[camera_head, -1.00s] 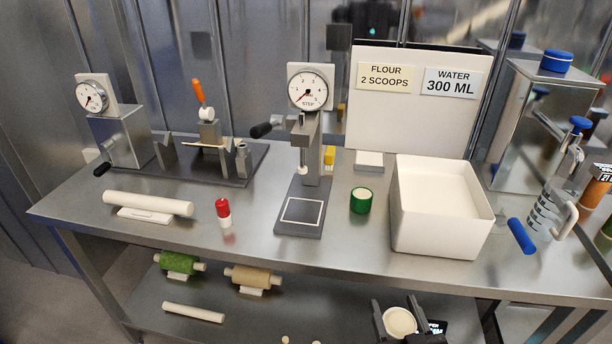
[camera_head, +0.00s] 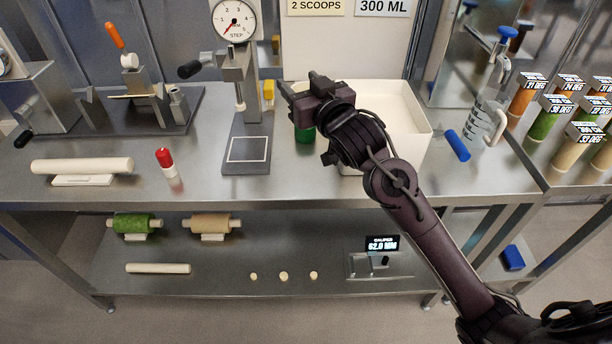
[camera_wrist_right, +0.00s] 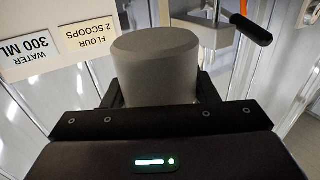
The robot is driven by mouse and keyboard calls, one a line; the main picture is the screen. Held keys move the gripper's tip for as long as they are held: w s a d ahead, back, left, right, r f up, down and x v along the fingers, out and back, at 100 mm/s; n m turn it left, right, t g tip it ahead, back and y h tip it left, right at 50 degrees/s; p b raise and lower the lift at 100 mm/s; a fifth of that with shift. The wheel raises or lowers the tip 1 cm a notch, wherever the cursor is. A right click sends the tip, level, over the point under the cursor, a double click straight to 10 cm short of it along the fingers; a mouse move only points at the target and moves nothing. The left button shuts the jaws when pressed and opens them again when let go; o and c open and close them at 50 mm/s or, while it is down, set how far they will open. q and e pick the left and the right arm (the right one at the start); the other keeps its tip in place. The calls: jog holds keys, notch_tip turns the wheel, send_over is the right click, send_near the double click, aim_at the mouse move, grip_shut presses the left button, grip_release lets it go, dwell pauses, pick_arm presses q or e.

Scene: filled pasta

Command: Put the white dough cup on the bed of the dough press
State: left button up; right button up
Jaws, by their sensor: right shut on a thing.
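The dough press (camera_head: 240,85) has a dial on top, a side lever and a flat dark bed (camera_head: 246,168) with a white square outline. The bed is empty. My right gripper (camera_head: 300,90) is above the table, right of the press column and apart from it. In the right wrist view it is shut on the dough cup (camera_wrist_right: 155,62), a plain cylinder that looks grey in shadow between the fingers. My left gripper is not in view.
A green round container (camera_head: 304,136) stands below my right gripper, partly hidden. A white bin (camera_head: 405,145) stands behind my right arm. The table front between bottle and bed is clear.

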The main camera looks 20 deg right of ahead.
jog(key=shift+w+r, duration=0.15)
jog(key=shift+r, duration=0.25)
jog(key=shift+f, duration=0.1)
notch_tip(320, 180, down, 20)
jog(key=shift+r+p, duration=0.25)
jog(key=shift+p, duration=0.25)
jog(key=shift+f, duration=0.2)
jog(key=o, duration=1.1)
jog(key=shift+o, duration=0.2)
